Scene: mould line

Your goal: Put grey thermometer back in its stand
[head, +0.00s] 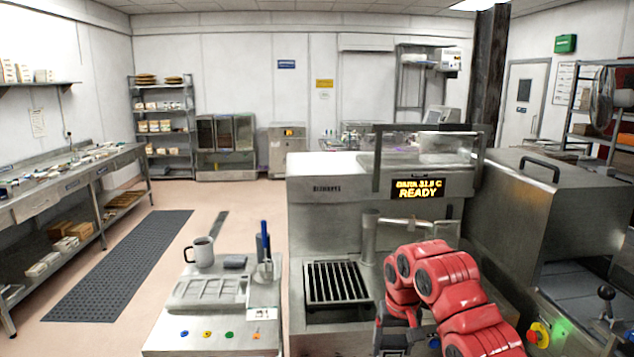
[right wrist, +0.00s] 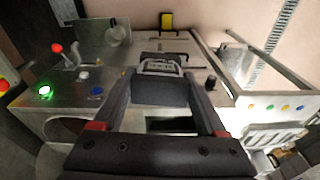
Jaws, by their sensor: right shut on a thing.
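My right gripper (head: 396,335) is low in front of the machine in the head view, partly hidden by its red arm. In the right wrist view, the right gripper (right wrist: 160,98) has a dark grey block between its fingers, taken as the grey thermometer (right wrist: 160,91); its outline is unclear. In the head view it is hidden. The stand (head: 265,272) is on the small side table, left of the gripper and apart from it. A blue-handled tool (head: 265,245) stands upright in it. My left gripper is not in view.
The steel machine (head: 325,215) with a dark grate (head: 336,283) lies beside the arm. The side table holds a mug (head: 203,252), a grey tray (head: 208,290) and coloured buttons. A steel hood (head: 560,215) is at the right. Open floor lies left of the side table.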

